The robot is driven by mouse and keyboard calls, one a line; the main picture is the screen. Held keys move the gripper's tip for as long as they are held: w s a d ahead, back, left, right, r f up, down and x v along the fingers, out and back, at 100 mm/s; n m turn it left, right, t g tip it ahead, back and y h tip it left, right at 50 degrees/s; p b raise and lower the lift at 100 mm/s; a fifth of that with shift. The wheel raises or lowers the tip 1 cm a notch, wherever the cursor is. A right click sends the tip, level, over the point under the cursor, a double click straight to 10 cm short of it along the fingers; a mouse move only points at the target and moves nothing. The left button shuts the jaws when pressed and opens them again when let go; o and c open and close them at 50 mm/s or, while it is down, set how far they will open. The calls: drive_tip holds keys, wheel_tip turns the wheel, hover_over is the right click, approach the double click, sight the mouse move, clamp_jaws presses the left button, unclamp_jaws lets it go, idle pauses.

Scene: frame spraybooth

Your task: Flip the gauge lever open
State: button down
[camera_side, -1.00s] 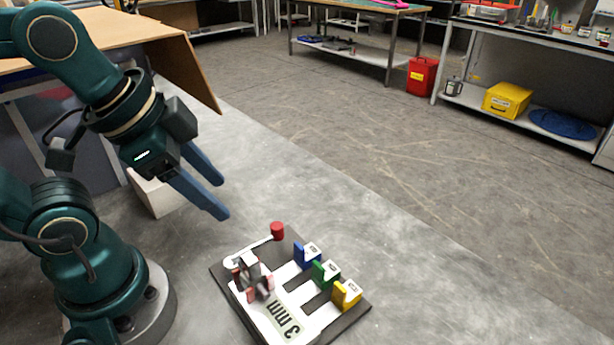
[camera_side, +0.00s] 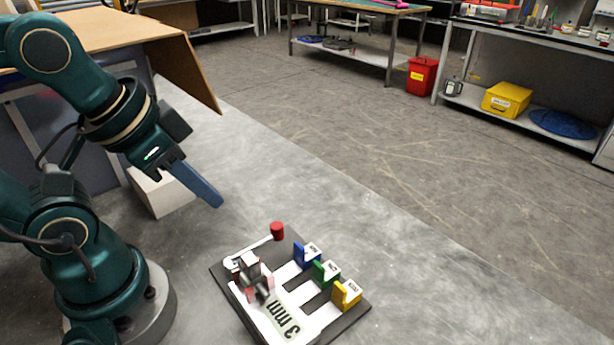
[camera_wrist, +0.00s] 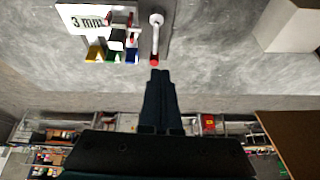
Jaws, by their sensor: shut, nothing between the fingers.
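The gauge board (camera_side: 232,297) lies on the grey table with a "3 mm" label. Its lever is a white arm (camera_side: 252,251) with a red knob (camera_side: 277,231) at the far end. The lever also shows in the wrist view as a white bar (camera_wrist: 154,38), with the red knob (camera_wrist: 154,61) just ahead of my fingertips. My gripper (camera_side: 217,203) is shut and empty, above and to the left of the red knob and apart from it in the side view. My gripper (camera_wrist: 158,74) also shows in the wrist view, its fingers together.
Blue (camera_side: 306,256), green (camera_side: 325,273) and yellow (camera_side: 347,294) blocks stand in slots on the board's right side. A white box (camera_side: 165,194) stands behind my gripper, to its left. The table right of the board is clear.

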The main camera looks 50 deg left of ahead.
sight(255, 249)
drive_tip(key=w+r+m+g+y, duration=0.2)
drive_tip(key=w+r+m+g, duration=0.3)
drive_tip(key=m, duration=0.5)
drive_tip(key=w+d+f+m+g+y, duration=0.1)
drive_tip(key=w+d+f+m, duration=0.3)
drive_tip(key=d, duration=0.4)
wheel_tip(255, 249, down, 2)
drive_tip(key=shift+w+d+f+m+y, duration=0.15)
drive_tip(key=shift+w+m+y, duration=0.25)
drive_tip(key=shift+w+y, duration=0.4)
drive_tip(key=shift+x, duration=4.95)
